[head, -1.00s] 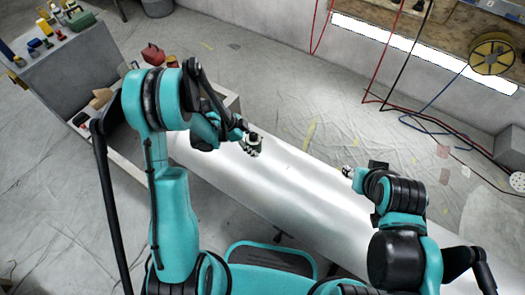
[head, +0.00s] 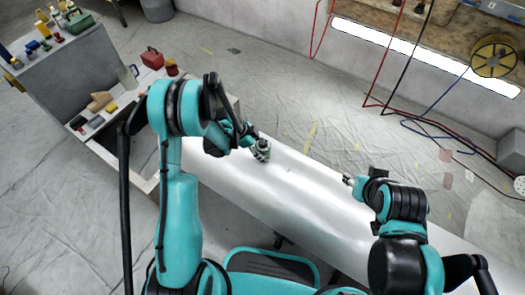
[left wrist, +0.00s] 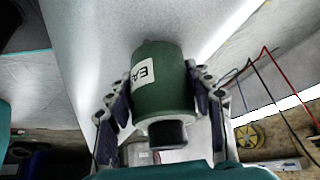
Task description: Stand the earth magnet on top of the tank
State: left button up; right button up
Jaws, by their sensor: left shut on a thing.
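The earth magnet is a green cylinder (left wrist: 163,85) with a white label reading "EA", a pale rim and a black knob. It also shows small in the head view (head: 262,152), upright, knob up, over the tank. The tank (head: 310,200) is a long, silvery cylinder lying across the middle. My left gripper (head: 259,151) is shut on the magnet, one finger on each side in the left wrist view. I cannot tell whether the magnet's base touches the tank. My right gripper (head: 348,181) is over the tank's far side; its fingers are too small to read.
A grey cabinet (head: 75,75) with several small items and a low bench (head: 130,140) with boxes stand at the left. A red can (head: 152,58) is on the bench. Hoses and a yellow reel (head: 493,59) hang at the right wall. The tank's top right of the magnet is clear.

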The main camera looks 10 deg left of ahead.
pick_arm(q)
jog(key=o, duration=1.4)
jog(key=shift+f, duration=0.1)
jog(key=s+a+r+n+t+y+p, duration=0.1)
jog(key=s+a+r+n+p, duration=0.15)
jog(key=r, duration=0.65)
jog(key=s+a+r+n+p, duration=0.1)
jog(key=a+r+p, duration=0.2)
jog(key=r, duration=0.6)
jog(key=shift+s+a+r+n+t+y, duration=0.15)
jog(key=shift+s+r+n+t+y, duration=0.7)
jog(key=shift+s+r+n, duration=1.65)
jog(key=shift+s+a+r+n+t+y, duration=0.2)
jog(key=shift+s+r+n+t+y, duration=0.6)
jog(key=shift+s+r+n, duration=1.65)
jog(key=shift+s+a+r+n+t+y, duration=0.15)
jog(key=shift+s+r+n+t+y, duration=1)
jog(key=shift+s, duration=2.4)
